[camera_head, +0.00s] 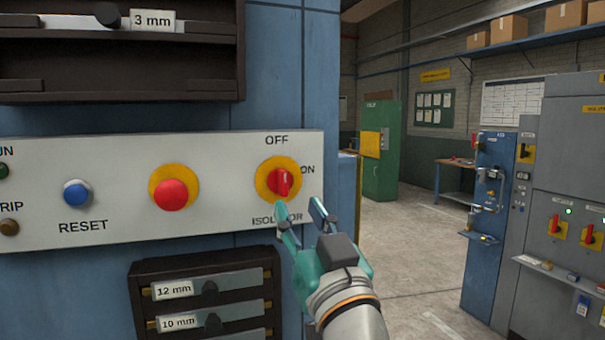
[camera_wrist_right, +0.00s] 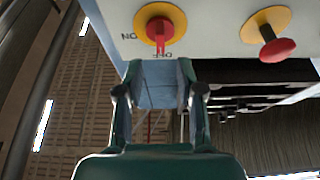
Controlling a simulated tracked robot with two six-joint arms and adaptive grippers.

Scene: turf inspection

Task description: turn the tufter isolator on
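The isolator is a red rotary handle on a round yellow plate (camera_head: 262,180), set in a pale panel (camera_head: 115,190). OFF is printed above it and ON to its right. The red handle (camera_head: 283,182) stands upright, in line with OFF; the right wrist view, seen upside down, also shows the handle (camera_wrist_right: 160,38) in line with OFF. My right gripper (camera_head: 300,206) is open and empty, just below and right of the isolator, apart from the handle. One finger covers part of the ISOLATOR label. In the wrist view its fingers (camera_wrist_right: 158,72) are spread below the isolator. My left gripper is not in view.
A red mushroom button (camera_head: 171,195) on a yellow plate and a blue RESET button (camera_head: 77,193) share the panel. Dark racks sit above and below (camera_head: 140,285) it. Open floor lies to the right, with a green cabinet (camera_head: 381,175) and a blue panel (camera_head: 492,230) beyond.

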